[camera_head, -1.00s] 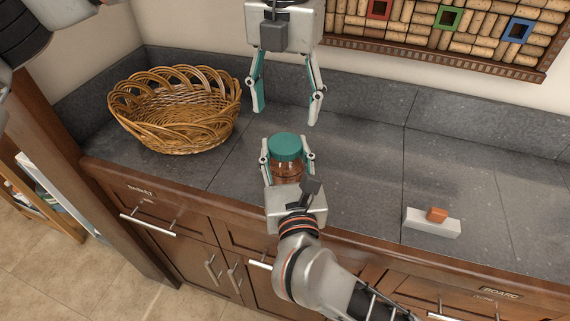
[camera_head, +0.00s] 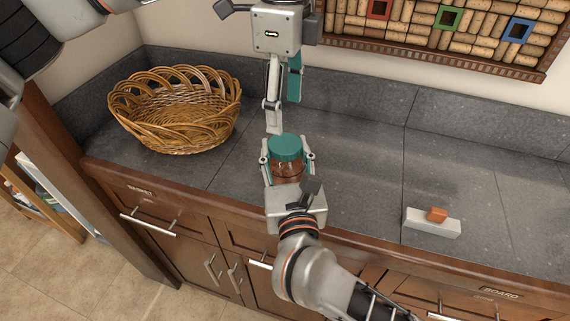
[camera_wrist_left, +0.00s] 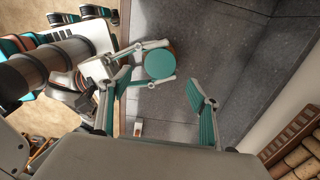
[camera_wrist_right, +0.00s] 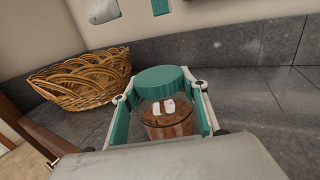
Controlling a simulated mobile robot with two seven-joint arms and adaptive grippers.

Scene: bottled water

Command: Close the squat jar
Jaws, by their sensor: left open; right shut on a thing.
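The squat jar (camera_head: 287,172) is a clear jar with reddish-brown contents and a teal lid (camera_head: 285,147) on top. It stands upright near the counter's front edge. My right gripper (camera_head: 288,160) is shut around the jar body from the front; its pads flank the jar in the right wrist view (camera_wrist_right: 165,118). My left gripper (camera_head: 283,115) is open and empty, above and behind the lid. In the left wrist view the lid (camera_wrist_left: 160,64) shows as a teal disc beyond the open fingers. I cannot tell how tightly the lid sits.
A wicker basket (camera_head: 175,112) stands to the left on the grey counter (camera_head: 350,150). A white block with an orange piece (camera_head: 432,222) lies to the right. A cork board (camera_head: 450,30) hangs on the back wall.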

